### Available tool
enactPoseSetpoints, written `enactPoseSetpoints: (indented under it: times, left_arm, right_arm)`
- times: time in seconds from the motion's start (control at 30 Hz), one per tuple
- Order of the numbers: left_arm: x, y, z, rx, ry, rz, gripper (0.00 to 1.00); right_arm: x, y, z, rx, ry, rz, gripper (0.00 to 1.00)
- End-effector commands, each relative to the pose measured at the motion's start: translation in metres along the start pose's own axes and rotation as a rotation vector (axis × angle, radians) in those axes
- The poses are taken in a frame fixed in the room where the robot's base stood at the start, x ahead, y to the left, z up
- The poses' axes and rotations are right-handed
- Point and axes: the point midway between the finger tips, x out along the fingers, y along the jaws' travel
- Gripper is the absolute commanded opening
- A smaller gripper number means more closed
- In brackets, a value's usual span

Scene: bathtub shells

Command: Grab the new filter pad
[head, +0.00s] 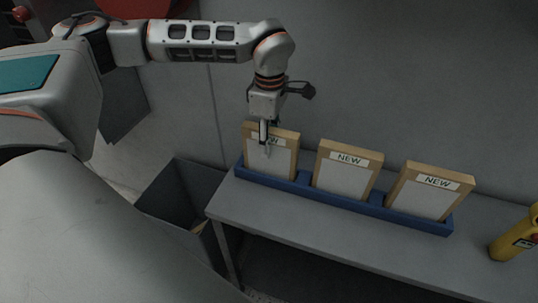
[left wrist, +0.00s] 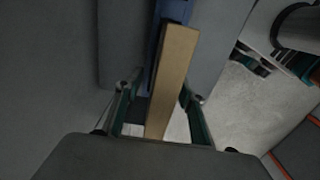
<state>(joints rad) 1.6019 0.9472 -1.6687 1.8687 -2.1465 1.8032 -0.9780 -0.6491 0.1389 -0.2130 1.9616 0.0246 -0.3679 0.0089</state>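Three framed pads with tan edges, pale faces and "NEW" labels stand upright in a blue rack (head: 292,188) on a grey bench. They are the left pad (head: 283,160), the middle pad (head: 342,182) and the right pad (head: 421,205). My left gripper (head: 265,148) points down over the left pad, one finger in front of its face and partly covering its label. In the left wrist view, the left pad's tan edge (left wrist: 173,75) lies between the two parted fingers, with a gap on the left side. My right gripper is out of view.
A dark open bin (head: 180,195) stands on the floor left of the grey bench (head: 300,222). A yellow container (head: 518,238) stands at the bench's right end. A grey wall rises close behind the rack. The bench front is clear.

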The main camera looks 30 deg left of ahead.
Motion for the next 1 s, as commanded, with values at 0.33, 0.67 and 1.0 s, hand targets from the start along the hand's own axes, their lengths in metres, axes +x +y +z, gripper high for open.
enactPoseSetpoints:
  times: [0.33, 0.67, 1.0]
  left_arm:
    - [0.045, -0.004, 0.004, 0.000, -0.001, -0.002, 0.39]
    - [0.055, -0.003, 0.004, 0.000, -0.003, 0.001, 0.39]
    - [0.054, -0.003, 0.004, 0.000, -0.003, 0.001, 0.00]
  right_arm:
    - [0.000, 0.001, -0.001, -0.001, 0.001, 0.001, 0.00]
    - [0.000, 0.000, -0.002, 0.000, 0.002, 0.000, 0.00]
    - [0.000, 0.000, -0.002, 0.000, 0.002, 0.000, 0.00]
